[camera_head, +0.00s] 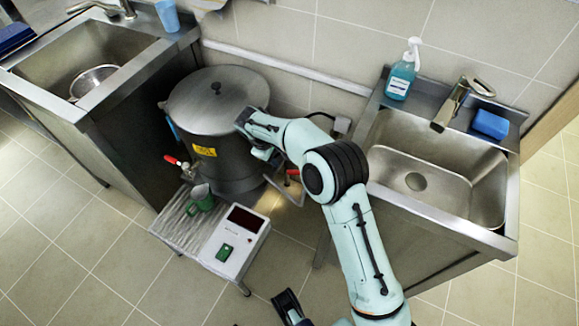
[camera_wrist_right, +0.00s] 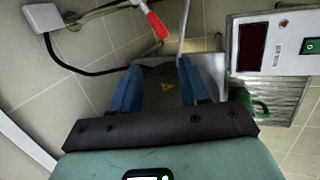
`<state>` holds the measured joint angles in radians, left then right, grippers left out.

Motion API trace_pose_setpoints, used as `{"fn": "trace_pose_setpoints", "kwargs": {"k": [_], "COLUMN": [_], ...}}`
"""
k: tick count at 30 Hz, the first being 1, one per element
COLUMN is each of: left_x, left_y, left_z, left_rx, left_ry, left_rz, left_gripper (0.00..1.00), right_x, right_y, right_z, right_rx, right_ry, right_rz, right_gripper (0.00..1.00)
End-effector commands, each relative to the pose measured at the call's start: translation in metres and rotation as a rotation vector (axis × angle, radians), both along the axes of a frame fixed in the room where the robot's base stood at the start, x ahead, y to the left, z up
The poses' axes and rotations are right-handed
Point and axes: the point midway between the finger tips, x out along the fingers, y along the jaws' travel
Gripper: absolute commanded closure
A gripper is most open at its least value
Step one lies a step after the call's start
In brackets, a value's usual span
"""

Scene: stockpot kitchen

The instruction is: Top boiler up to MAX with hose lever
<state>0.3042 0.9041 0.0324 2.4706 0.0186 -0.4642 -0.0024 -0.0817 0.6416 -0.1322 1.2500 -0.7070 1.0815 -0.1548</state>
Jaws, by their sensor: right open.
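The boiler (camera_head: 232,125) is a large grey pot with a lid and a yellow label, standing between the two sink units. A tap with a red handle (camera_head: 171,159) is on its left front. The red hose lever (camera_head: 293,172) shows at the boiler's right, and in the right wrist view the red lever (camera_wrist_right: 155,22) lies beyond my fingertips, apart from them. My right gripper (camera_head: 268,157) is beside the boiler's right side, partly hidden by its own wrist. In the wrist view its blue fingers (camera_wrist_right: 160,75) are apart with no object held. The water level is hidden.
A green mug (camera_head: 201,203) stands on a ribbed metal stand (camera_head: 170,222) beside a white box with a dark display (camera_head: 228,250). A right sink (camera_head: 430,165) holds a soap bottle (camera_head: 402,75) and blue sponge (camera_head: 490,124) on its rim. A left sink (camera_head: 85,45) holds a bowl.

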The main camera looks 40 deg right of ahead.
Motion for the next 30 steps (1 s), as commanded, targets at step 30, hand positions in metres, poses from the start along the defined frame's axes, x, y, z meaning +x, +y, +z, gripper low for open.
{"fn": "trace_pose_setpoints", "kwargs": {"k": [30], "left_x": [0.014], "left_y": [0.007], "left_z": [-0.013], "left_rx": [0.018], "left_ry": [-0.037], "left_rz": [0.016], "left_gripper": [1.0], "right_x": [-0.006], "right_y": [-0.044], "right_z": [-0.108], "right_rx": [-0.054], "right_ry": [0.291], "right_rz": [0.391], "right_gripper": [0.55]}}
